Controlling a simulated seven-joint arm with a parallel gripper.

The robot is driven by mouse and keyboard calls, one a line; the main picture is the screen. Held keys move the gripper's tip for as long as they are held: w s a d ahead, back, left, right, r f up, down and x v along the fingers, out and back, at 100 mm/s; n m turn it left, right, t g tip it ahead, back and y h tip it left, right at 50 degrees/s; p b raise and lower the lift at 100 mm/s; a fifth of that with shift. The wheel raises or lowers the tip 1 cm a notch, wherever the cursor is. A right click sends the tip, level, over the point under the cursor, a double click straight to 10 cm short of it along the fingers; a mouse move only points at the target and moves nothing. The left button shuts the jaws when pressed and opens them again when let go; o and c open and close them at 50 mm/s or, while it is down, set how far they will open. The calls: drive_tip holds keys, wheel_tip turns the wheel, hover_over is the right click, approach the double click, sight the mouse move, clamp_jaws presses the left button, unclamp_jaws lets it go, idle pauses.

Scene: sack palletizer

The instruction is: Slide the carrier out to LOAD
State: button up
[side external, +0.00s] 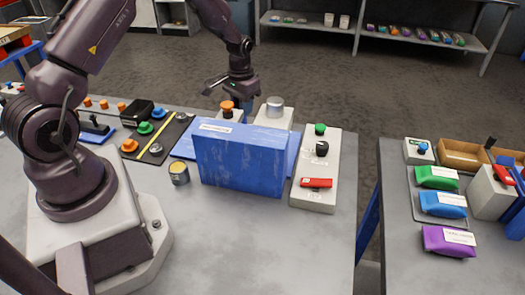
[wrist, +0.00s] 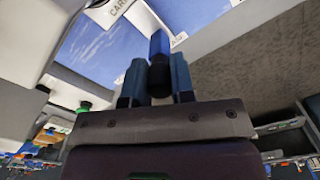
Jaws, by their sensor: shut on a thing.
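My gripper (side external: 236,101) hangs down behind an upright blue panel (side external: 240,160) on the bench in the side view. In the wrist view my gripper (wrist: 160,82) has its two fingers shut on a dark round knob with a blue end (wrist: 158,45), which looks like the carrier's handle. A blue carrier surface (wrist: 92,45) with a partly cut-off label beginning "CAR" shows beyond it. In the side view the panel hides much of the flat blue part (side external: 184,147) behind it and the grip itself. I cannot read a LOAD mark.
A grey control box (side external: 317,170) with green, black and red controls stands right of the panel. An orange knob (side external: 228,106) is close to my gripper. Coloured sacks (side external: 443,204) lie on the right table.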

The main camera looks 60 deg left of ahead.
drive_tip(key=shift+s+a, duration=3.85)
drive_tip(key=shift+a, duration=0.05)
drive_tip(key=o, duration=1)
drive_tip(key=shift+o, duration=0.2)
drive_tip(key=shift+r, duration=2.25)
drive_tip(key=shift+r, duration=0.1)
wheel_tip(320, 180, up, 3)
drive_tip(key=shift+r, duration=0.15)
